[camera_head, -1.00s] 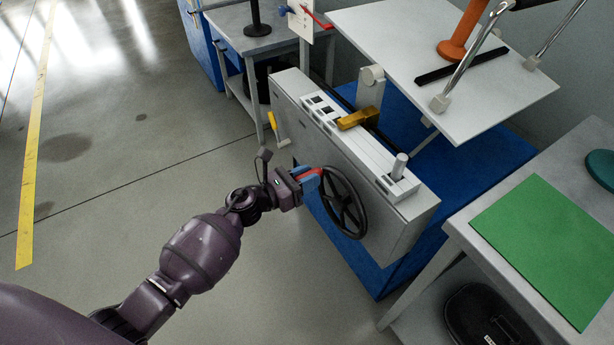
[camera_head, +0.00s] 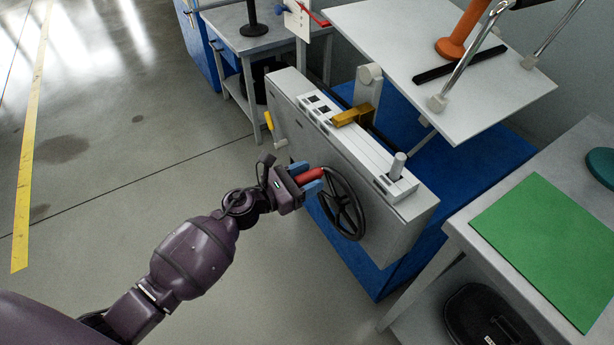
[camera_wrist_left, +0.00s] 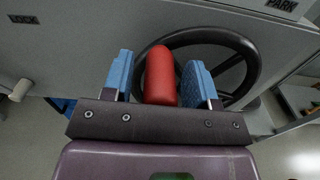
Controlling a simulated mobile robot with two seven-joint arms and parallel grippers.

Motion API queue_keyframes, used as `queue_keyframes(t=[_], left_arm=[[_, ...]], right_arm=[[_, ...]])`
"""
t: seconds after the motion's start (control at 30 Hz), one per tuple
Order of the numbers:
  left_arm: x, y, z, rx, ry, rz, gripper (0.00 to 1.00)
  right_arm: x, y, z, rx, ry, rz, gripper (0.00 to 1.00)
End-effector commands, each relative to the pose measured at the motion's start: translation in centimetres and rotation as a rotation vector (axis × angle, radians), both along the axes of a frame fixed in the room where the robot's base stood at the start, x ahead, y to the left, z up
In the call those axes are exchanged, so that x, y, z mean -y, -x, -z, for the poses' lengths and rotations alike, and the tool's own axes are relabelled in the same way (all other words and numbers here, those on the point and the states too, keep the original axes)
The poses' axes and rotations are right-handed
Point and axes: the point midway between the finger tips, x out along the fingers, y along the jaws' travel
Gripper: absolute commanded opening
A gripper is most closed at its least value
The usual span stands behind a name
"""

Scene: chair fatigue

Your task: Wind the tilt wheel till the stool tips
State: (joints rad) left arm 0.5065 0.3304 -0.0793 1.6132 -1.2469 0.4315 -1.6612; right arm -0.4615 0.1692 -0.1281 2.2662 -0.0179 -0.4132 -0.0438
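The tilt wheel (camera_head: 358,222) is a black spoked handwheel on the side of a grey machine cabinet, with a red handle (camera_head: 312,174) at its rim. My left gripper (camera_head: 313,180) has its blue fingers around that handle. In the left wrist view, the red handle (camera_wrist_left: 161,78) stands between the spread fingers, with a clear gap on its left side. An orange flared post (camera_head: 463,35), perhaps part of the stool, stands upright on a white plate (camera_head: 400,35); its top is out of frame. The plate looks tilted. My right gripper is not in view.
A yellow-handled crank (camera_head: 269,122) sits on the cabinet left of the wheel. A yellow block (camera_head: 352,116) and a grey knob (camera_head: 398,165) are on the cabinet top. A table with a green mat (camera_head: 550,245) stands at the right. Floor at the left is clear.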

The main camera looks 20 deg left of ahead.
Motion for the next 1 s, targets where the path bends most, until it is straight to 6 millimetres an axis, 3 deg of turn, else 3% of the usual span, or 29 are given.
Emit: queue_keyframes(t=[0.37,1.0], left_arm=[[-0.4,0.4,0.0,-0.001,0.001,-0.001,0.54],[-6.2,7.9,0.0,-0.001,0.001,-0.001,0.54]], right_arm=[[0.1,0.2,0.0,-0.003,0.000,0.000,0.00],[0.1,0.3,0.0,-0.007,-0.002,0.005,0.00]])
